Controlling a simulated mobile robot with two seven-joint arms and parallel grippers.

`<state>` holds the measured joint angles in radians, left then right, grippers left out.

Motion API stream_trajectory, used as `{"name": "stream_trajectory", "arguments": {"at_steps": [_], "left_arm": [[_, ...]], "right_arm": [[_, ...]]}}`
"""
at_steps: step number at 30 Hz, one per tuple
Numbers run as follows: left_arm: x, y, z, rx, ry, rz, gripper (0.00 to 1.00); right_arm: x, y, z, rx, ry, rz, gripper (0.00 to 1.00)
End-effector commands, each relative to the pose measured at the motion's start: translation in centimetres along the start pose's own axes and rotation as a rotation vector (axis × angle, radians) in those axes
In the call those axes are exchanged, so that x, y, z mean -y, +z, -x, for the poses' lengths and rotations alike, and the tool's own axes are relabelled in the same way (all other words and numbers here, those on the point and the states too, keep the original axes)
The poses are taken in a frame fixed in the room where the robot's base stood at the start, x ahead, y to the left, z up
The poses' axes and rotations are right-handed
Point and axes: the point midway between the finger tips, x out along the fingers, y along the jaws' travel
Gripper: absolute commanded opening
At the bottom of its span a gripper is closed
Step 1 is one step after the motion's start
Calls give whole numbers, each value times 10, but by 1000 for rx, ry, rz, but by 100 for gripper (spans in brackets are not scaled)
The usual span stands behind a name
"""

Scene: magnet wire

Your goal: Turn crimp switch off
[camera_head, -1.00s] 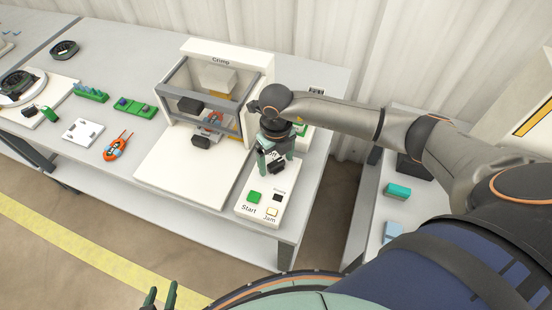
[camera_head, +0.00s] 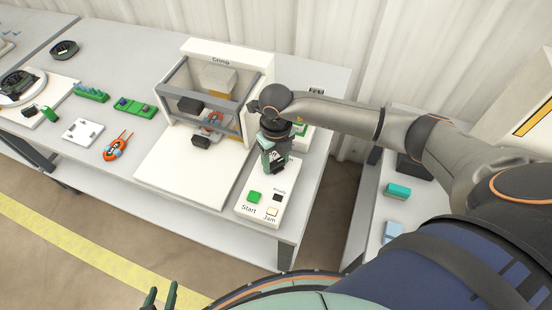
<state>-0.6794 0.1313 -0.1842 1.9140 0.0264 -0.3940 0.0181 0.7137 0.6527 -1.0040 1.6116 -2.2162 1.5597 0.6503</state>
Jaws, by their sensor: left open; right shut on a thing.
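The crimp machine (camera_head: 222,62), white with "Crimp" on its top, stands on the table. Its white control panel (camera_head: 281,211) lies at its right front and has a green Start button (camera_head: 254,197), a small black square (camera_head: 277,198) and a pale Jam button (camera_head: 272,212). My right gripper (camera_head: 276,165) points down at the back end of the panel, its fingers shut on a black switch (camera_head: 277,160). The switch is mostly hidden by the fingers, so its setting cannot be read. My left gripper (camera_head: 160,296) is open and empty at the bottom edge, far from the panel.
An orange wire coil (camera_head: 117,148), a white plate (camera_head: 83,132) and green blocks (camera_head: 135,108) lie left of the machine.

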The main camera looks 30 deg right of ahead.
Motion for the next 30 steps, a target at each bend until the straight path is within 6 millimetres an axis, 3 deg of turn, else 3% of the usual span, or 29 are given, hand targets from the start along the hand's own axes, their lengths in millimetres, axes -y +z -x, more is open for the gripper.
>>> {"name": "stream_trajectory", "arguments": {"at_steps": [14,30], "left_arm": [[1,8,-8,0,0,0,50],[-5,33,-32,16,16,-1,50]], "right_arm": [[0,1,-1,3,0,139,4],[1,1,-2,3,-3,632,4]]}}
